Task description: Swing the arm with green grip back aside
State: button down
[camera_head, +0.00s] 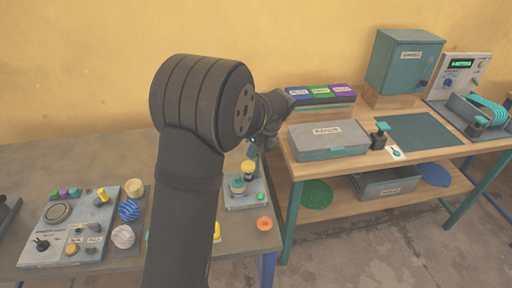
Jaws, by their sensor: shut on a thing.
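My gripper (263,144) shows small and dark at the end of my arm, above a grey press-like device (246,196) on the left table. My arm's large links hide much of this area. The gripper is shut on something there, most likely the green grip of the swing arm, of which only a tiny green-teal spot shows. The device carries a round grey-green part (237,185), a yellow-topped part (248,167) and a green button (260,196). How far the swing arm is turned cannot be told.
An orange ring (264,223) lies in front of the device. A control panel (70,228), a blue striped ball (129,210) and a pale ball (123,236) lie at left. The right bench holds a grey box (328,140), coloured boxes and a teal cabinet (402,62).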

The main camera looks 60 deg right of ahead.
jog(key=n+y, duration=0.1)
jog(key=n, duration=0.3)
jog(key=shift+d+n+y, duration=0.2)
jog(key=shift+n+y, duration=0.1)
jog(key=shift+y, duration=0.1)
jog(key=n+g+y, duration=0.1)
jog(key=n, duration=0.3)
jog(key=shift+n, duration=0.4)
jog(key=shift+w+g+y, duration=0.1)
jog(key=shift+g+y, duration=0.2)
jog(key=c, duration=0.8)
grip_release()
jog(key=shift+c, duration=0.2)
jog(key=v, duration=1.7)
jog(key=shift+r, duration=0.15)
jog(key=shift+d, duration=0.1)
jog(key=x, duration=1.7)
jog(key=shift+f, duration=0.2)
